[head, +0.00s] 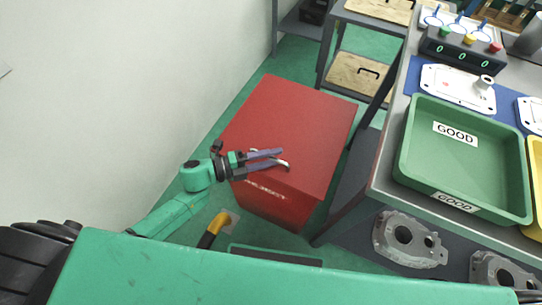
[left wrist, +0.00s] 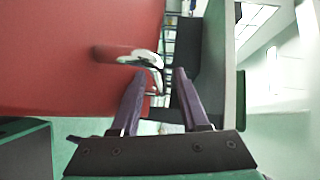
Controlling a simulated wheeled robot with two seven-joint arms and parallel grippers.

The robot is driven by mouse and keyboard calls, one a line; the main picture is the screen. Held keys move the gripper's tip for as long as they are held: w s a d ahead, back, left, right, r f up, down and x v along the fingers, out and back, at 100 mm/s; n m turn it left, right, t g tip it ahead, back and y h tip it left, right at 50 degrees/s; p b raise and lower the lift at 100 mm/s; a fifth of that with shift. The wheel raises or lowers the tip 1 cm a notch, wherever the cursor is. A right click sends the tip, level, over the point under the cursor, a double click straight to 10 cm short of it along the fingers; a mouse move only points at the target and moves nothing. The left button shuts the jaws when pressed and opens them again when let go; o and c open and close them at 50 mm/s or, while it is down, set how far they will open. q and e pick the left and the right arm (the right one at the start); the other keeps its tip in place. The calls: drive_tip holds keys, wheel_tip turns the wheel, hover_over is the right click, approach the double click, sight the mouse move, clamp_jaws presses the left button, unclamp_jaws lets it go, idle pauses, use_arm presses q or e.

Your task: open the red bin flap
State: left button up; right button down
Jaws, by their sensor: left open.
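The red bin (head: 308,112) stands on the green floor between the wall and the workbench, and its flap looks closed. My left gripper (head: 283,158) is open over the bin's near upper edge, with its fingers pointing right. In the left wrist view the bin's red face (left wrist: 70,50) fills the left side. A pale curved handle (left wrist: 145,57) sticks out from it just beyond the open fingertips (left wrist: 160,76). I cannot tell whether a finger touches the handle. The lettering on the bin front is partly hidden by the gripper. My right gripper is not in view.
The workbench at right carries a green GOOD tray (head: 465,165) and a control box with buttons (head: 460,48). Grey castings (head: 408,240) lie below the tray. A yellow-and-black post (head: 213,230) stands near my left arm. The white wall (head: 100,100) is close on the left.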

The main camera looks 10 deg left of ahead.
use_arm(q)
clamp_jaws()
idle(1.4)
